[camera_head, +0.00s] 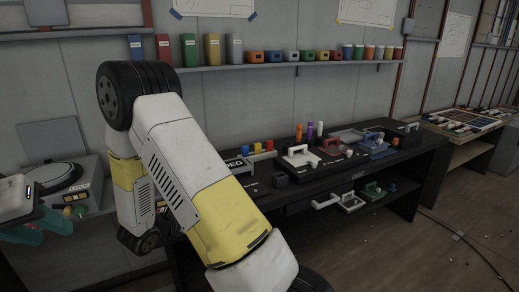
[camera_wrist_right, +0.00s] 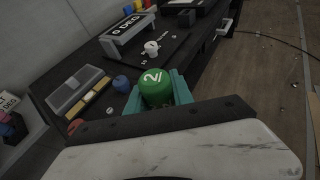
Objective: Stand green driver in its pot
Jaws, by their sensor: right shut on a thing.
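The green driver shows in the right wrist view as a green round cap (camera_wrist_right: 157,84) with white marks, seen end-on. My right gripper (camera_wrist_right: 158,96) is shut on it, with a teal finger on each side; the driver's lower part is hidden. In the head view I cannot make out the right gripper or the driver. My left gripper (camera_head: 38,228) is at the left edge of the head view, its teal fingers apart with nothing clear between them. I cannot tell which container is the driver's pot.
A dark bench (camera_head: 350,170) holds a DEG block (camera_head: 237,163), upright orange (camera_head: 298,132) and purple (camera_head: 310,130) pieces and other fittings. A wall shelf (camera_head: 290,65) carries binders and small coloured cups. In the wrist view, a grey tray (camera_wrist_right: 76,92) and a blue piece (camera_wrist_right: 121,83) lie nearby.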

